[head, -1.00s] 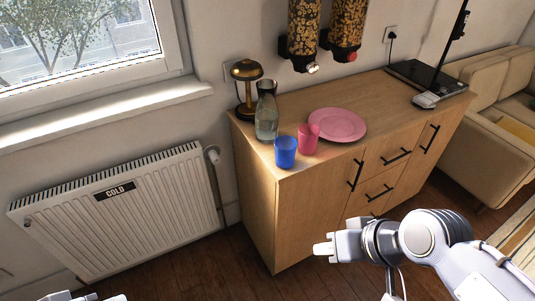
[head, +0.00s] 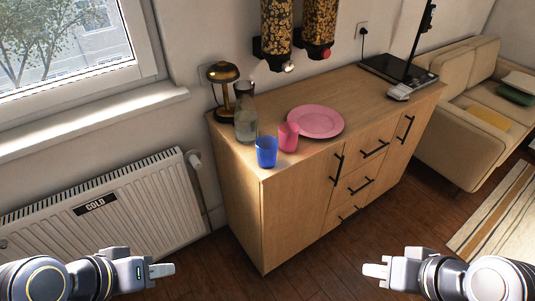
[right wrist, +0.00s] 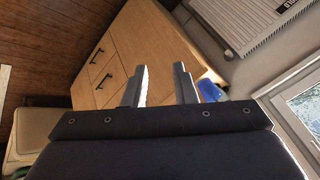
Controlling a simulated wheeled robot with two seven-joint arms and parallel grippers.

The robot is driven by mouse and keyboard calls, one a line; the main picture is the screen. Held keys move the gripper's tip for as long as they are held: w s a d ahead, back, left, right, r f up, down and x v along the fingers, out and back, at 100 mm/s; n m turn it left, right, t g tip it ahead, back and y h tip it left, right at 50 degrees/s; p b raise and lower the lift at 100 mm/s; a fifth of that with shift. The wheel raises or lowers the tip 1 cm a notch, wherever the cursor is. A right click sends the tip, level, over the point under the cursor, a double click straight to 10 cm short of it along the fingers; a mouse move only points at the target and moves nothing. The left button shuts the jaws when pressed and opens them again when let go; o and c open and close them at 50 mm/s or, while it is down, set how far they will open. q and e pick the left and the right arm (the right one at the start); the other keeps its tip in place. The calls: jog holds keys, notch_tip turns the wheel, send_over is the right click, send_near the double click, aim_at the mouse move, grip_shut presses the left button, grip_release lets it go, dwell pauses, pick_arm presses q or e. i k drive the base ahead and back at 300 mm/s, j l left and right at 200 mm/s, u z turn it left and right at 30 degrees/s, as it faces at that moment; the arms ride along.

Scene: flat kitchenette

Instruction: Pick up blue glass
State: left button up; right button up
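The blue glass (head: 266,152) stands upright on the near left corner of the wooden cabinet top in the head view. In the right wrist view the blue glass (right wrist: 209,88) shows partly, behind a finger. My right gripper (head: 376,270) is in front of the cabinet, lower than its top and well apart from the glass. The right wrist view shows its two fingers (right wrist: 163,85) spread with nothing between them. My left gripper (head: 162,270) is at the lower left, in front of the radiator and away from the glass; its finger gap cannot be made out.
A pink glass (head: 288,137) stands close beside the blue one. A glass carafe (head: 246,122), a brass lamp (head: 223,75) and a pink plate (head: 316,122) share the cabinet top (head: 380,100). Cereal dispensers (head: 277,30) hang above. A radiator (head: 130,205) is left; open floor lies in front.

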aim_at(266, 146)
jog(key=i+u, duration=0.5)
jog(key=i+l+u, duration=0.2)
jog(key=i+u, duration=0.15)
jog(key=u, duration=0.15)
